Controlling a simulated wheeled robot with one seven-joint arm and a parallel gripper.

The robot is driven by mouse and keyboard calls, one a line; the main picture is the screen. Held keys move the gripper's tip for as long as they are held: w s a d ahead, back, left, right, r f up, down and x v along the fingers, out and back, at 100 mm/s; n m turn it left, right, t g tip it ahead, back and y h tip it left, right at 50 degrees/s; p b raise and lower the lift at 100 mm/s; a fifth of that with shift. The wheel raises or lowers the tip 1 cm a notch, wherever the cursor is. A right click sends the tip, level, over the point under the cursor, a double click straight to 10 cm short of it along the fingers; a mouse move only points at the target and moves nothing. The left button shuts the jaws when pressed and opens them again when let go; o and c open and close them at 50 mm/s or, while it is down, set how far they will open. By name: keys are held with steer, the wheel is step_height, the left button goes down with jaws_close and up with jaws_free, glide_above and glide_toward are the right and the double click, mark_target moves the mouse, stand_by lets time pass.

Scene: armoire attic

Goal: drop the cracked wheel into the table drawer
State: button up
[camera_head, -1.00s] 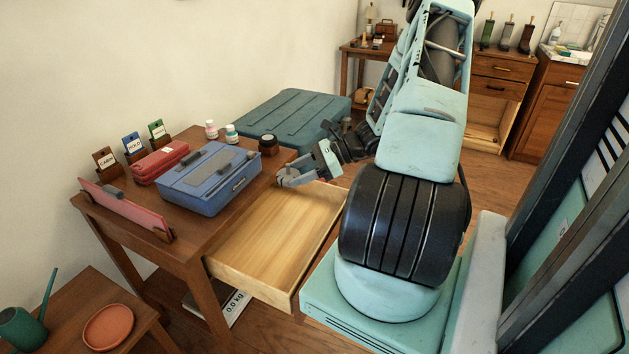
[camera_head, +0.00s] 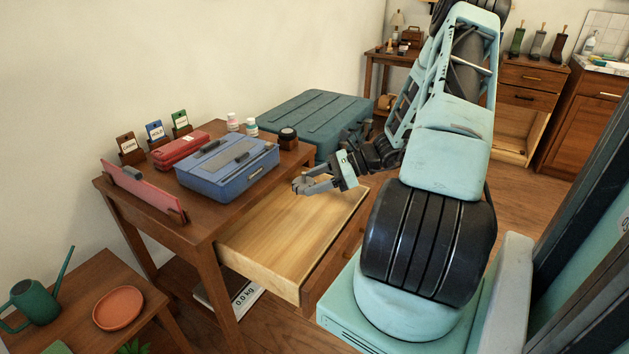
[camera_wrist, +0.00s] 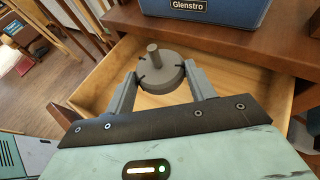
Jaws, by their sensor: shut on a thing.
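The cracked wheel (camera_wrist: 160,73) is a grey disc with a short stub on top, seen in the wrist view. My gripper (camera_wrist: 161,80) is shut on it, one finger at each side. In the head view my gripper (camera_head: 298,187) is over the back part of the open table drawer (camera_head: 290,231), and the wheel is hard to make out there. The drawer is pale wood, pulled out from the table, and its visible floor is bare. In the wrist view the drawer (camera_wrist: 268,92) lies below the wheel.
A blue toolbox (camera_head: 228,165), a red case (camera_head: 179,150), a pink panel (camera_head: 143,190), small bottles and label cards stand on the table (camera_head: 206,220). A teal chest (camera_head: 316,121) is behind it. A scale (camera_head: 235,298) lies on the floor below.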

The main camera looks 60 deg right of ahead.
steer(key=o, duration=1.1)
steer(key=shift+o, duration=0.2)
steer(key=v, duration=1.7)
steer(key=shift+d+p, duration=0.2)
steer(key=shift+p, duration=0.25)
steer(key=shift+s+r, duration=0.1)
